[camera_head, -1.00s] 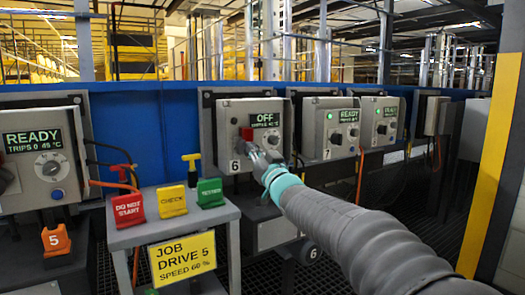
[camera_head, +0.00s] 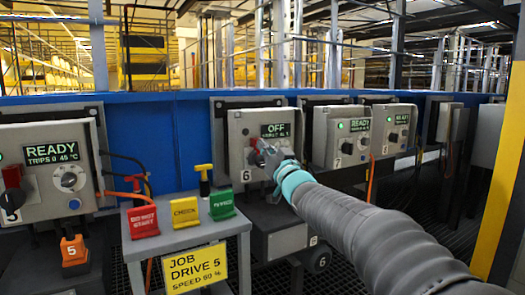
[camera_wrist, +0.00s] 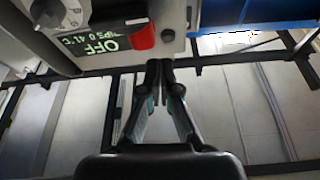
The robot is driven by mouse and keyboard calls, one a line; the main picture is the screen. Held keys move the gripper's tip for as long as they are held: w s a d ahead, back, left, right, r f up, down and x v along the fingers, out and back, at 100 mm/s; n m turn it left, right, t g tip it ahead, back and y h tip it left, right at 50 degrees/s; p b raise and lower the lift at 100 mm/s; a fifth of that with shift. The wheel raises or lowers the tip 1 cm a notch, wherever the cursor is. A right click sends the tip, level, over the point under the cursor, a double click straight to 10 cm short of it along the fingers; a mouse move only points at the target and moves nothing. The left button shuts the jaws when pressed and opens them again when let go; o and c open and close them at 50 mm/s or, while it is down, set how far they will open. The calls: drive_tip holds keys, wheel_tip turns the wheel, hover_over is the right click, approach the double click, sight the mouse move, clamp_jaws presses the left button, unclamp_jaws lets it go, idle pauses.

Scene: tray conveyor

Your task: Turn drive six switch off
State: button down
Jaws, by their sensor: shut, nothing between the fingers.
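The drive six box (camera_head: 238,172) is a grey cabinet marked 6, and its screen (camera_head: 276,131) reads OFF. A red switch (camera_head: 257,146) sits below the screen, partly behind my gripper (camera_head: 264,150). The wrist view shows the box upside down, with its OFF screen (camera_wrist: 100,42), the red switch (camera_wrist: 143,37) and a round dial (camera_wrist: 47,12). My gripper (camera_wrist: 160,66) is shut and empty there. Its fingertips are close to the box's edge near the red switch; I cannot tell whether they touch it. The switch's exact position is unclear.
The drive five box (camera_head: 50,165) reads READY. The drive seven box (camera_head: 340,137) and another READY box (camera_head: 392,128) stand to the right.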

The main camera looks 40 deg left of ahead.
drive_tip(key=b+v, duration=0.1)
drive_tip(key=v, duration=0.9)
drive_tip(key=shift+w+f, duration=0.15)
drive_tip(key=shift+f, duration=0.05)
